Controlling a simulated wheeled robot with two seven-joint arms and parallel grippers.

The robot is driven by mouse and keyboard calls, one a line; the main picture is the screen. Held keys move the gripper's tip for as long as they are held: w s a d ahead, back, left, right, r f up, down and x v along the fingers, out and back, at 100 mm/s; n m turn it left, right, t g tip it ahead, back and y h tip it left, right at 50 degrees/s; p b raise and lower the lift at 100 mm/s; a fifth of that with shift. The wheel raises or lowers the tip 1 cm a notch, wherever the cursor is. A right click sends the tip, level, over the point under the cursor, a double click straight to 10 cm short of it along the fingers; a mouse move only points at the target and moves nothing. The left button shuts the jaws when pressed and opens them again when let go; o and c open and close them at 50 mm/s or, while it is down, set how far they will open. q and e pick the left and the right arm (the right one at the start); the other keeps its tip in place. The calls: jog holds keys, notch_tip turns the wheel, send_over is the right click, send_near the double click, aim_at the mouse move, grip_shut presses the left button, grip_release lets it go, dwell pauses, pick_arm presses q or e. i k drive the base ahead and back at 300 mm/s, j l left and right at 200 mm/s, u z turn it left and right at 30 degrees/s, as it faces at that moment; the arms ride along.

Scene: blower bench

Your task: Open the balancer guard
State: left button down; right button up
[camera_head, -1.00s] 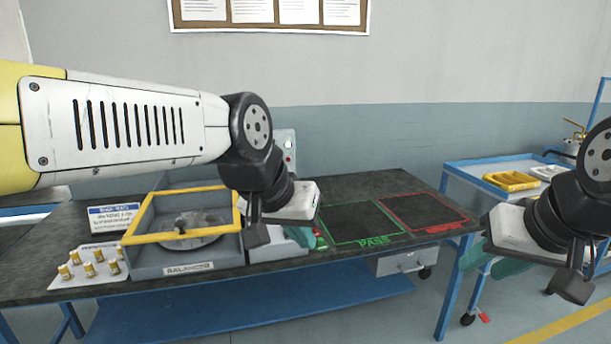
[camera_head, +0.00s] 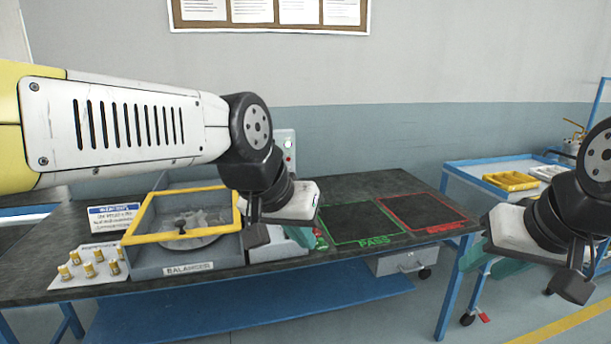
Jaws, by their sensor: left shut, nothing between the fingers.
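The balancer (camera_head: 190,262) is a grey box on the left part of the bench. Its guard (camera_head: 183,237) is a yellow frame with a clear pane and lies down over the box top. A round plate with a small dark knob shows through the pane. My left gripper (camera_head: 300,232) is just right of the guard, in front of the grey unit beside the balancer. It is shut and empty, with its fingers mostly hidden by the wrist. My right gripper (camera_head: 510,265) hangs off the bench's right end, its teal fingers partly hidden behind its hand.
A tray with several small brass-coloured parts (camera_head: 90,265) lies left of the balancer, near a blue and white sign (camera_head: 113,217). Green PASS (camera_head: 360,222) and red (camera_head: 425,212) outlined areas are empty. A blue cart (camera_head: 480,170) with a yellow tray (camera_head: 510,181) stands at right.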

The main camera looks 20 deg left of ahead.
aim_at(129, 239)
jog(key=u, duration=1.5)
jog(key=i+l+u, duration=0.15)
jog(key=k+j, duration=0.05)
